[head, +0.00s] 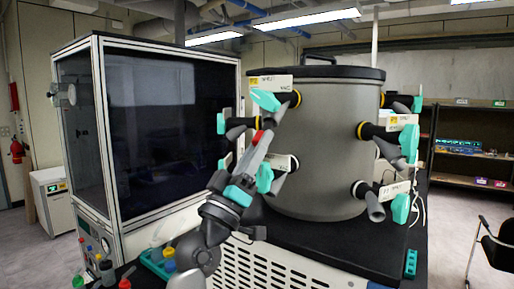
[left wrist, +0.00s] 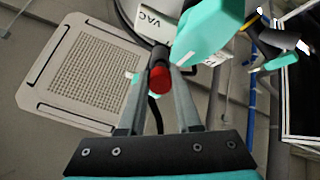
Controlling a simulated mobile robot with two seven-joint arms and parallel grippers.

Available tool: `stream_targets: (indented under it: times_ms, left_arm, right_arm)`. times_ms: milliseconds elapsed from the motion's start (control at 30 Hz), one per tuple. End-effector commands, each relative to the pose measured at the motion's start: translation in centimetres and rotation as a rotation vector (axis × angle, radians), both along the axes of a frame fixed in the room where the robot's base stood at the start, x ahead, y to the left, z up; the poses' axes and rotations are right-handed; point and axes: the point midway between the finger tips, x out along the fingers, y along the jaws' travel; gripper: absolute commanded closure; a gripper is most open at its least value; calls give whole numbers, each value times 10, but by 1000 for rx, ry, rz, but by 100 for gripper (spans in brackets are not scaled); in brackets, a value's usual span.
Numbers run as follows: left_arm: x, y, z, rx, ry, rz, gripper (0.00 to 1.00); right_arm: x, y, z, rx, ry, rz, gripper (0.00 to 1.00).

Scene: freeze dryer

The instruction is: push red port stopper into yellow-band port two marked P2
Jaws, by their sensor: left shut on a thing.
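The red port stopper (head: 258,137) is held between the fingertips of my left gripper (head: 262,140), which points up in front of the grey drum (head: 322,150). In the left wrist view the stopper's red end (left wrist: 160,77) sits between the two fingers. Yellow-banded ports with teal handles stick out of the drum, one at the upper left (head: 295,98), one at the left (head: 257,122) and one at the right (head: 362,130). Their tags are too small to read, so I cannot tell which is P2. The stopper appears apart from any port opening. My right gripper is out of view.
A glass-fronted cabinet (head: 150,130) stands to the left of the drum. A teal rack (head: 157,262) and small coloured-topped items are at the lower left. A tag reading VAC (left wrist: 150,24) and a teal handle (left wrist: 208,33) are close beyond my fingers. A chair (head: 494,240) is at right.

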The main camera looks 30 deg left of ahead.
Motion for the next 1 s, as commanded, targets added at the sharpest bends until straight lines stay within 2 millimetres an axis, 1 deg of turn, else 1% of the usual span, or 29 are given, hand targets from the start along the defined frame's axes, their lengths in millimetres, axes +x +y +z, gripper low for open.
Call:
stream_targets:
  times_ms: [1000]
  left_arm:
    - [9, -1, 8, 1, -1, 0, 100]
  right_arm:
    - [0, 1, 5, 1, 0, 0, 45]
